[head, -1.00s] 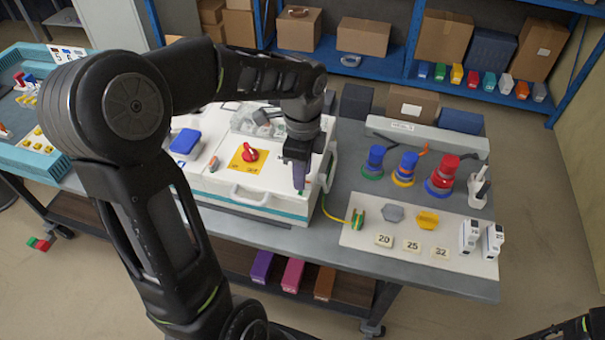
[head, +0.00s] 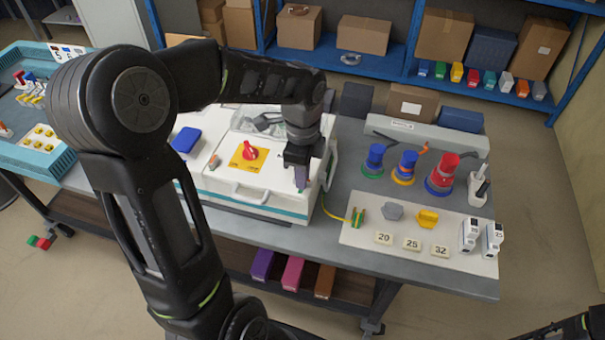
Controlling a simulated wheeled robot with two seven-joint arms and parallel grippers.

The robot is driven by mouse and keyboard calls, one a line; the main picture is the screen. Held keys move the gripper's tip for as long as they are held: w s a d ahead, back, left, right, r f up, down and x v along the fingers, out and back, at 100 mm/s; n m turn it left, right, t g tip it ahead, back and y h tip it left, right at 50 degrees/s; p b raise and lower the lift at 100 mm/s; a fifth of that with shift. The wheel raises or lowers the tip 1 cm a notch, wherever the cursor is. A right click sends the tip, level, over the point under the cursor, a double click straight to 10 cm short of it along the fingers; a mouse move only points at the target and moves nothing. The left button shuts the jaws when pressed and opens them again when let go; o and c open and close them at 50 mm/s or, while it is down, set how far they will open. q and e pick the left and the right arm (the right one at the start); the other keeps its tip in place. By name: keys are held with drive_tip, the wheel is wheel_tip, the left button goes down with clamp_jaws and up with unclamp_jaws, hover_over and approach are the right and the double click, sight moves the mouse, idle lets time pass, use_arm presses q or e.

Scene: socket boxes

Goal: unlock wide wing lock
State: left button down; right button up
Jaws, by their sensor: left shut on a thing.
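The white socket box (head: 232,200) stands on the grey table, with a red rotary knob on a yellow plate (head: 249,153) on its top. My left gripper (head: 301,183) points down at the right end of the box's top, by its front right corner. It is shut on a small part there, likely the wide wing lock, which the fingers hide. How far the lock is turned cannot be seen. Only a piece of my right arm shows at the bottom right; its gripper is out of view.
A yellow-green cable runs from the box to a plug (head: 358,216) on a white board (head: 400,250). A blue cover (head: 186,140) is at the box's left.

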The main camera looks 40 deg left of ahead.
use_arm(q)
drive_tip(key=shift+n, duration=0.4)
drive_tip(key=n+b, duration=0.1)
drive_tip(key=n, duration=0.2)
drive_tip(key=shift+n+b, duration=0.3)
drive_tip(key=n+b, duration=0.1)
drive_tip(key=n, duration=0.3)
drive_tip(key=shift+n, duration=0.3)
drive_tip(key=n+b, duration=0.1)
drive_tip(key=n, duration=0.3)
drive_tip(key=n+b, duration=0.1)
drive_tip(key=n, duration=0.4)
idle(0.4)
drive_tip(key=c, duration=1.5)
unclamp_jaws()
